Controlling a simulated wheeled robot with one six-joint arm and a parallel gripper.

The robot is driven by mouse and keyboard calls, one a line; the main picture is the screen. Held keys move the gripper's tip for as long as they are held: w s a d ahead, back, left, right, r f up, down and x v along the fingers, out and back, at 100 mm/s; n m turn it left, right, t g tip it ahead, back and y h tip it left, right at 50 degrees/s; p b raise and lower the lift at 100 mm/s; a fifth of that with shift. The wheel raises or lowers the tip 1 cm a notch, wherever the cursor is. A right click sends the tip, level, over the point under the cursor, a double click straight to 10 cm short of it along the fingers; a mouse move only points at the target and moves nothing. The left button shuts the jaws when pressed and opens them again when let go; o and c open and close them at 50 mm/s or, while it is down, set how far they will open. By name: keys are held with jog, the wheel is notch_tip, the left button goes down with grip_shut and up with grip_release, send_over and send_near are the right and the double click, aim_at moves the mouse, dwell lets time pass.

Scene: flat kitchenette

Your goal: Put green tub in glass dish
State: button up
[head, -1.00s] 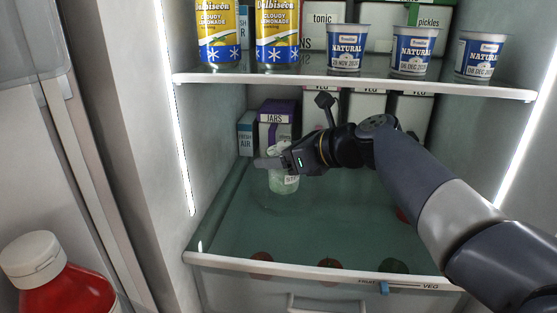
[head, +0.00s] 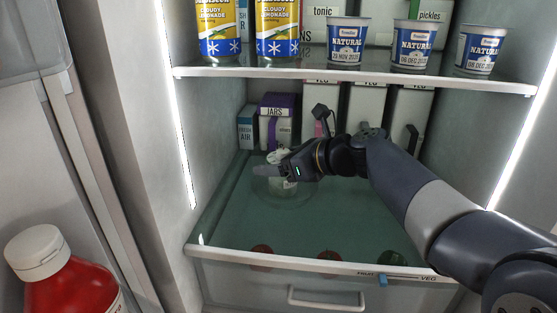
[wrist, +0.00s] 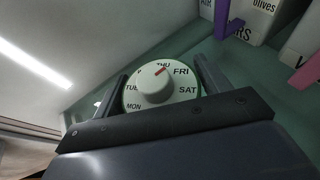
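The green tub (head: 279,156) is pale green, with a white dial lid marked with days, which shows in the wrist view (wrist: 158,88). My gripper (head: 270,171) is shut on it, with one finger close against each side in the wrist view (wrist: 161,88). The tub looks upright. The glass dish (head: 306,190) is clear and faint, on the glass shelf around and below the tub. My gripper hides part of both, so I cannot tell whether the tub touches the dish floor.
Cartons, including a purple-topped JARS box (head: 277,110), stand behind on the shelf. An upper shelf (head: 350,76) with yogurt pots and lemonade hangs above my arm. The left fridge wall (head: 215,130) is close. Free shelf (head: 240,220) lies in front.

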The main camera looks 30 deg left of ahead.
jog(key=shift+o, duration=1.4)
jog(key=shift+r, duration=0.1)
jog(key=shift+d+r, duration=0.15)
jog(key=shift+d, duration=0.05)
jog(key=b+v, duration=0.1)
jog(key=v, duration=1)
jog(key=shift+s+d+b, duration=0.2)
jog(key=shift+d+b, duration=0.1)
